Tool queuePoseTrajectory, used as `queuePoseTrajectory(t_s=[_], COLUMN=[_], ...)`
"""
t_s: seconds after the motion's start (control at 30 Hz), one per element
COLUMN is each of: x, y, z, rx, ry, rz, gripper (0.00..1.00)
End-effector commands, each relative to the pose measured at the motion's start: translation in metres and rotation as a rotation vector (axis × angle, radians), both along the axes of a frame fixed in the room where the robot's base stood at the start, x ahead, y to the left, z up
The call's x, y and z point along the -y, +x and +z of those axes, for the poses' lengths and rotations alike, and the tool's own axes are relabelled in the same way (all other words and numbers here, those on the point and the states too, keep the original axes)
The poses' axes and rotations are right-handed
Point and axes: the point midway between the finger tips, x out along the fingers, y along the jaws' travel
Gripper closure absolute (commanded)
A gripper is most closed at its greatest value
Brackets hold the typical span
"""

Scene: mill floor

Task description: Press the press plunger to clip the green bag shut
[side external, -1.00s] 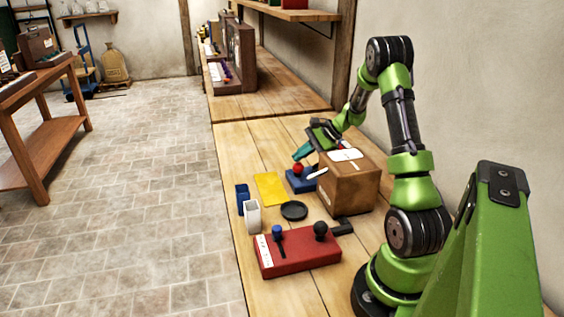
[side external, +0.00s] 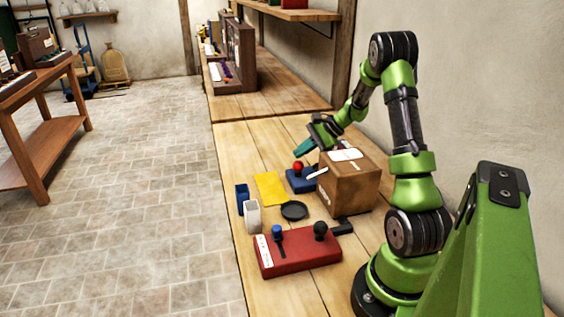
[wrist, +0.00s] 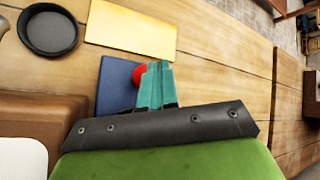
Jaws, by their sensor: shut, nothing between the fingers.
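A small blue press base (side external: 300,182) with a red round knob (side external: 298,166) stands on the bench, left of the cardboard box. The same blue base (wrist: 114,84) and red knob (wrist: 139,75) show in the wrist view, the knob partly behind my fingers. My gripper (side external: 299,151) is shut and empty, its teal fingertips above and beyond the knob in the side view, apparently apart from it. In the wrist view my fingertips (wrist: 158,68) are together beside the knob. I cannot make out a green bag in either view.
A cardboard box (side external: 347,186) stands close right of the press.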

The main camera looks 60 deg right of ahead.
Motion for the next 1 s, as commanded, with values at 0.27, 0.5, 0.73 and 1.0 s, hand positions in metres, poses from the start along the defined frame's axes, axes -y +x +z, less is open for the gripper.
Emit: queuePoseTrajectory(t_s=[0.27, 0.5, 0.73, 1.0], x=[-0.011, -0.011, -0.010, -0.010], y=[-0.008, -0.008, -0.007, -0.006], z=[-0.005, 0.017, 0.039, 0.044], rx=[-0.025, -0.024, -0.022, -0.021], ry=[0.035, 0.030, 0.027, 0.026], rz=[0.010, 0.012, 0.012, 0.011], gripper=[1.00, 1.00, 1.00, 1.00])
